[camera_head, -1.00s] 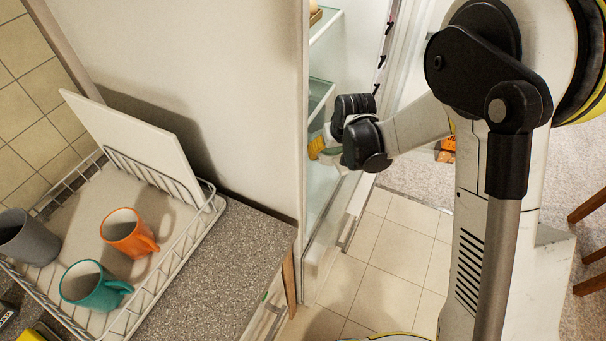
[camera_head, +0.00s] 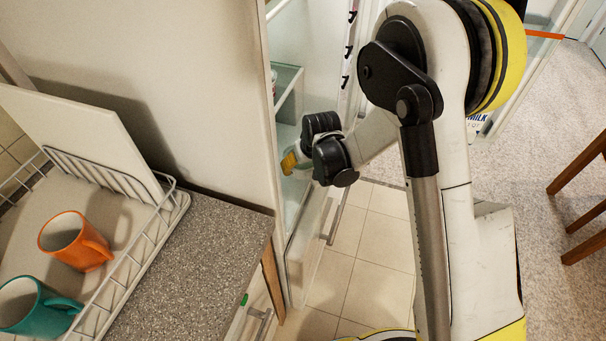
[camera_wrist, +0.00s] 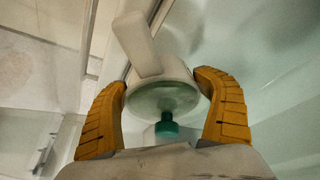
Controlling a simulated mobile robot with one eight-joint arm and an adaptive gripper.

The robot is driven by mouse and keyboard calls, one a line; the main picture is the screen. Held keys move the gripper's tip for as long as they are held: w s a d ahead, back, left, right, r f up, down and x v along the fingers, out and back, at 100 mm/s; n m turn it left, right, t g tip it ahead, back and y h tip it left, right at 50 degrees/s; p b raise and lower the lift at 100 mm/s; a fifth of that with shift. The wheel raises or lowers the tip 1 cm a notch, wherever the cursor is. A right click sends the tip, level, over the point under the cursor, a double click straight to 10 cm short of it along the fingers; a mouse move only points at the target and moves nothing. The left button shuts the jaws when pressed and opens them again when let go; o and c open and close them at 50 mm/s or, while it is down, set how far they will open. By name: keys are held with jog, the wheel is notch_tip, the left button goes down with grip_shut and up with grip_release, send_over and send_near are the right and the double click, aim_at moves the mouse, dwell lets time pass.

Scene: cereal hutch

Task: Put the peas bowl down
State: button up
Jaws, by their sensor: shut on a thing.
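My gripper (camera_wrist: 164,95) has its two orange fingers on either side of a pale, rounded vessel (camera_wrist: 165,75), which I take to be the peas bowl. It is shut on it. A greenish round face of the vessel shows toward the wrist, with a small dark green thing (camera_wrist: 167,127) just below it. No peas can be made out. In the head view, my gripper (camera_head: 291,161) is at the open fridge (camera_head: 293,215), beside its left edge. There the bowl is hidden, and only a yellow fingertip shows.
A glass fridge shelf (camera_head: 287,80) is above and behind my gripper. A counter (camera_head: 190,255) at left holds a wire dish rack (camera_head: 165,215) with an orange mug (camera_head: 72,240) and a teal mug (camera_head: 32,305). Tiled floor (camera_head: 370,255) lies open in front; a wooden chair (camera_head: 580,185) stands right.

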aim_at(310, 174)
jog(key=shift+f+b, duration=0.45)
jog(key=shift+f, duration=0.85)
jog(key=shift+f, duration=0.15)
jog(key=o, duration=1.3)
jog(key=p+v, duration=0.5)
jog(key=v, duration=0.7)
